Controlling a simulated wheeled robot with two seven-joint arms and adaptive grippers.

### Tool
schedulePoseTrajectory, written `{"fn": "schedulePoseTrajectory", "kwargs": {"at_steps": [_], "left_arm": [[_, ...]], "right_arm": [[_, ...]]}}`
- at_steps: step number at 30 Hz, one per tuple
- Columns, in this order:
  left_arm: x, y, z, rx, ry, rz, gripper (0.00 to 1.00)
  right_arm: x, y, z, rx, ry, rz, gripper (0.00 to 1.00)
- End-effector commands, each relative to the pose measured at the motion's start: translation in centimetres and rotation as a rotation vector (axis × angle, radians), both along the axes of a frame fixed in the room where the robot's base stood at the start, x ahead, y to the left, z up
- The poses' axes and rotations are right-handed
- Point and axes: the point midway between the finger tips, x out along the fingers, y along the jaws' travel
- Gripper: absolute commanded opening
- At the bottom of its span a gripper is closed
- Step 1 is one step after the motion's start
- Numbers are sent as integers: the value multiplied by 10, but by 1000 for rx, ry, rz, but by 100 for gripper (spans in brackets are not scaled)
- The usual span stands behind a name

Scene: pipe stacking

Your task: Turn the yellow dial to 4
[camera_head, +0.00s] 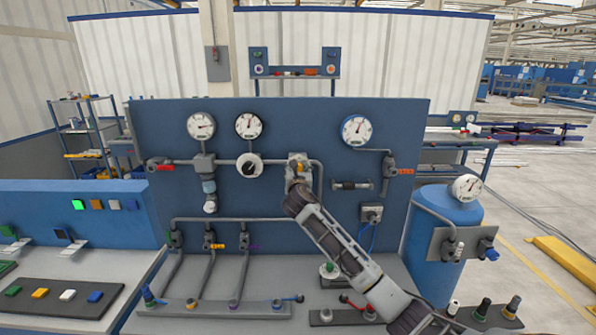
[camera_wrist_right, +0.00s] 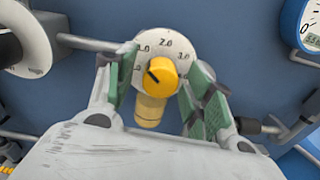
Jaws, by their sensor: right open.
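The yellow dial (camera_wrist_right: 161,73) sits on a round white scale plate (camera_wrist_right: 166,43) in the right wrist view. The plate reads 1.0, 2.0 and 3.0 around its top; other numbers are partly covered. The dial's dark pointer mark lies on its left side, angled toward the low-number side. A yellow cylinder (camera_wrist_right: 150,108) hangs below the dial. My right gripper (camera_wrist_right: 160,78) is open, with green-padded fingers on either side of the dial and visible gaps. In the head view my right gripper (camera_head: 297,186) is at the panel and largely hides the dial. My left gripper is out of view.
The blue panel (camera_head: 290,115) carries several gauges and pipes. A blue tank (camera_head: 440,220) stands at right. Valves and fittings line the bench (camera_head: 205,322) below.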

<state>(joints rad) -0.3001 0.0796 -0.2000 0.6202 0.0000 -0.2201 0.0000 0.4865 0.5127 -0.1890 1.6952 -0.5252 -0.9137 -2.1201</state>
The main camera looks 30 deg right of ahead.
Motion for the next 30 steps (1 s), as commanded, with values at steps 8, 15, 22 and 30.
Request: {"fn": "schedulePoseTrajectory", "kwargs": {"at_steps": [8,15,22,30], "left_arm": [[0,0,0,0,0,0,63],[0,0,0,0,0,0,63],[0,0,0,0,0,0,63],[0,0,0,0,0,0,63]], "right_arm": [[0,0,0,0,0,0,41],[0,0,0,0,0,0,10],[0,0,0,6,-4,0,7],[0,0,0,61,-38,0,7]]}}
